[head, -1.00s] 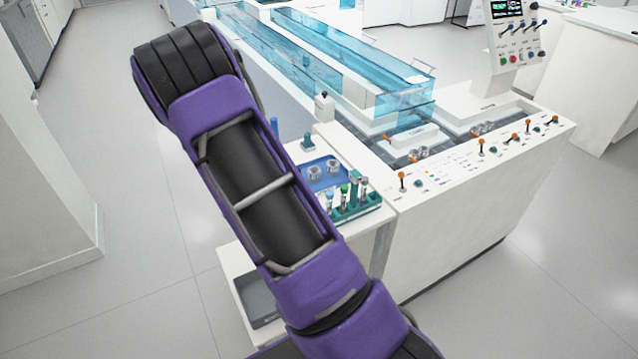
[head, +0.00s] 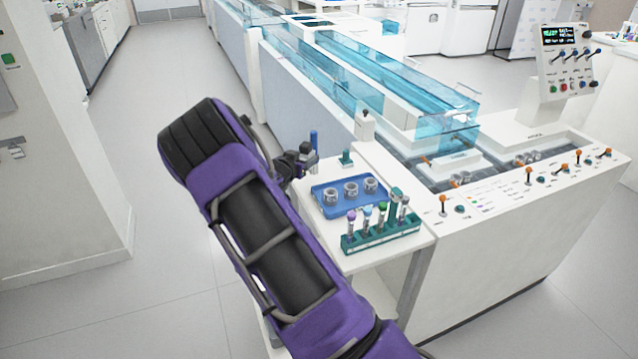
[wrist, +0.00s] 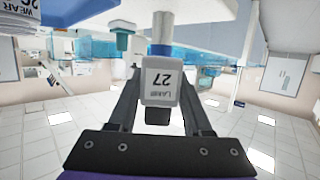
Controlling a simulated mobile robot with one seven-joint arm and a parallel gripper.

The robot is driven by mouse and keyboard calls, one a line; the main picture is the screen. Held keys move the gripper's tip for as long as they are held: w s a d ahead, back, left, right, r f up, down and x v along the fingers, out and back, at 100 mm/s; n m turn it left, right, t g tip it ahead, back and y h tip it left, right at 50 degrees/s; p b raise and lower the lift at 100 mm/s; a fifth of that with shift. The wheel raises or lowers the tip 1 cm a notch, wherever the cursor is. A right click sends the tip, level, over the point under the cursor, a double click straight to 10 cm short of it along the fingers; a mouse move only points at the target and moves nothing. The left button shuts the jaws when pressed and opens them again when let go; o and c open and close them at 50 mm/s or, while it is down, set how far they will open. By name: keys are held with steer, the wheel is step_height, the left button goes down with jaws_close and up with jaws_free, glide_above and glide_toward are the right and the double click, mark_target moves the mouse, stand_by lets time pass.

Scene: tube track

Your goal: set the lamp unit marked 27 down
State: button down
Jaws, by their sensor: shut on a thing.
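The lamp unit (wrist: 160,82), a small pale grey box marked LAMP 27, sits between my gripper's fingers in the wrist view, its lettering upside down. My gripper (head: 302,160) is shut on it, at the left edge of the white cart top (head: 335,258) in the head view. The unit is too small and covered there to make out clearly. A blue post (head: 313,140) stands right behind the gripper. In the wrist view a blue column lines up with the unit's far end; whether they touch I cannot tell.
A blue tray (head: 322,209) with three round grey-white pieces is right of my gripper. A teal rack (head: 378,243) of capped tubes is in front of it. A teal-based piece (head: 346,158) stands behind the tray. The white bench (head: 480,260) with orange-knobbed levers adjoins on the right.

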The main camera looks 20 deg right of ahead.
mark_target(307, 182)
steer(key=shift+f+b, duration=0.4)
steer(key=shift+f, duration=2.35)
steer(key=shift+f, duration=0.2)
steer(key=shift+c, duration=1.7)
jaws_free()
steer(key=shift+r, duration=0.1)
